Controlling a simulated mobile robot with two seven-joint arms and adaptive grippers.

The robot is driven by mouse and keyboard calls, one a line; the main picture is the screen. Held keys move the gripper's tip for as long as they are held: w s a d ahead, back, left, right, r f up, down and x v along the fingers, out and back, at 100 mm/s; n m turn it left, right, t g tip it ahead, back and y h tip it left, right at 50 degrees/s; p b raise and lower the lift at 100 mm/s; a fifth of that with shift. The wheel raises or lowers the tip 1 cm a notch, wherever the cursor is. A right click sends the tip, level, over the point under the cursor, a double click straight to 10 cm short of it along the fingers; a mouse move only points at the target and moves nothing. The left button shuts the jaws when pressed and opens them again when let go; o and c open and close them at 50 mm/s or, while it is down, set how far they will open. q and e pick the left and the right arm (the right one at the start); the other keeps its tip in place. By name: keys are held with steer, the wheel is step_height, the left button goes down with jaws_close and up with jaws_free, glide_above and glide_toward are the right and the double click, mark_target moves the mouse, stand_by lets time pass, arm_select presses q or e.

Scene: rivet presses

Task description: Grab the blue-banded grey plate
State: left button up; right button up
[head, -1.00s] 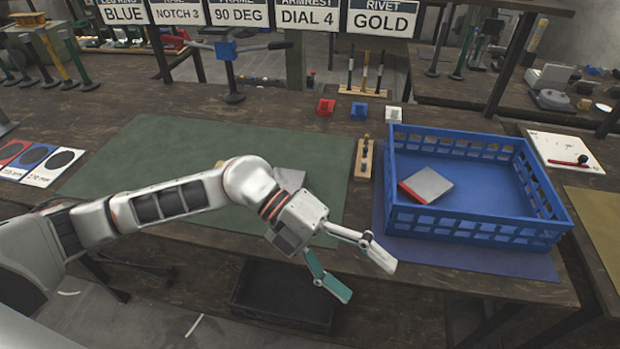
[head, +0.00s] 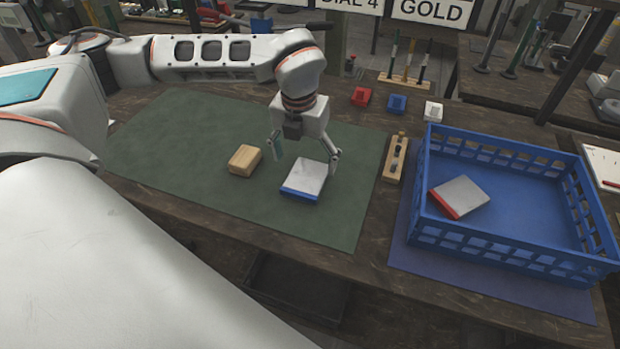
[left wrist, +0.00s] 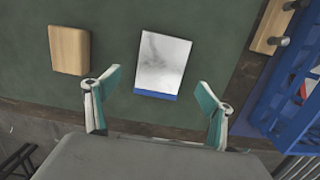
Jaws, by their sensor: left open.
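The blue-banded grey plate (head: 304,178) lies flat on the green mat (head: 190,150), its blue edge toward the front. In the left wrist view the plate (left wrist: 162,62) lies ahead of the fingers, with its blue band on the near side. My left gripper (head: 308,155) is open and points down above the plate's far part, a finger toward each side. In the left wrist view my left gripper (left wrist: 158,108) shows its fingers spread wider than the plate, with nothing between the tips. My right gripper is not in view.
A wooden block (head: 244,160) lies left of the plate. A wooden peg rack (head: 396,158) stands right of the mat. A blue crate (head: 470,241) holds a red-banded grey plate (head: 461,196). Red, blue and white small bins stand behind.

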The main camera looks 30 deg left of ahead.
mark_target(307, 176)
arm_select(q)
steer(key=shift+w+f, duration=0.2)
steer(key=shift+f, duration=1.2)
steer(key=shift+w+f, duration=0.15)
steer(key=shift+f, duration=1.2)
steer(key=c, duration=1.8)
steer(key=shift+o, duration=0.2)
steer(key=shift+r, duration=0.15)
